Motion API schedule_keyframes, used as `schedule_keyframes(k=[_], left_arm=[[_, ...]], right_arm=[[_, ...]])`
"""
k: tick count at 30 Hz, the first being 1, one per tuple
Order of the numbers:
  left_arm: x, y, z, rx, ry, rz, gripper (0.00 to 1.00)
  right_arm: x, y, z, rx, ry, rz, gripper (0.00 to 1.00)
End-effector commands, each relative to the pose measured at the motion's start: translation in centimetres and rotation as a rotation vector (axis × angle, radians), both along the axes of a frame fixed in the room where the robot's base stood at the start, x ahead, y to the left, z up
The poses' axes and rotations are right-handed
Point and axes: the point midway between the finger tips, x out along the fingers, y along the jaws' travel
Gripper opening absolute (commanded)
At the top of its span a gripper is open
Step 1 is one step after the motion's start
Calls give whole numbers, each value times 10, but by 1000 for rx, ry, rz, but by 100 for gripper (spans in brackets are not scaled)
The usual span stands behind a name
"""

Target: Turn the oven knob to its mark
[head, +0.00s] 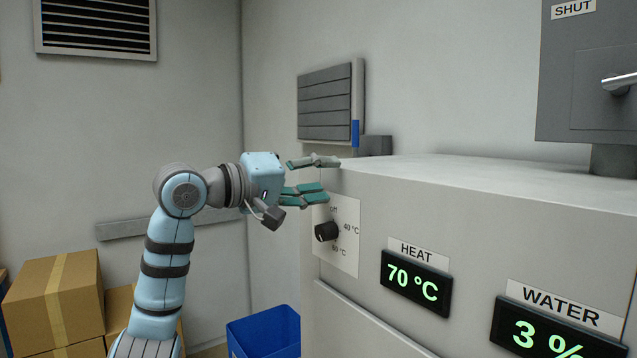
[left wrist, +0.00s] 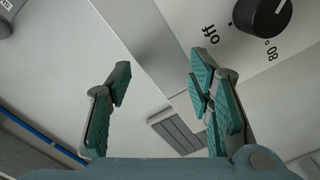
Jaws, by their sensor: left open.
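The black oven knob (head: 326,232) sits on a white dial plate (head: 348,262) on the left part of the grey machine front. In the head view, "off" stands above it and "40 °C" to its right; the label below is partly unreadable. In the left wrist view the knob (left wrist: 264,14) is at the top right, cut by the edge, with "off" and "80°" beside it. A light line shows on its face, on the side away from "off". My left gripper (head: 330,178) is open and empty, above the knob and apart from it; its fingers (left wrist: 160,80) are spread.
A HEAT display (head: 415,283) reads 70 °C and a WATER display (head: 545,332) reads 3 %, right of the dial. The machine's flat top (head: 470,178) lies beside my gripper. A blue bin (head: 265,335) and cardboard boxes (head: 55,305) stand low at the left.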

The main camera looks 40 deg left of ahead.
Motion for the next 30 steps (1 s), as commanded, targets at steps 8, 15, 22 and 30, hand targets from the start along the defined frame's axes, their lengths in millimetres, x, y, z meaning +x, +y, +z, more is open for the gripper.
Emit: schedule_keyframes(k=[8,15,22,30], left_arm=[[-59,76,-98,168,3,175,47],[-148,55,-109,1003,-248,42,47],[-141,38,-95,1236,-370,-9,47],[-74,20,-89,1231,-367,-12,47]], right_arm=[[0,1,-110,1,-1,0,40],[1,2,-161,3,-1,-1,40],[-1,2,-148,3,1,-1,40],[0,0,-98,0,-1,0,40]])
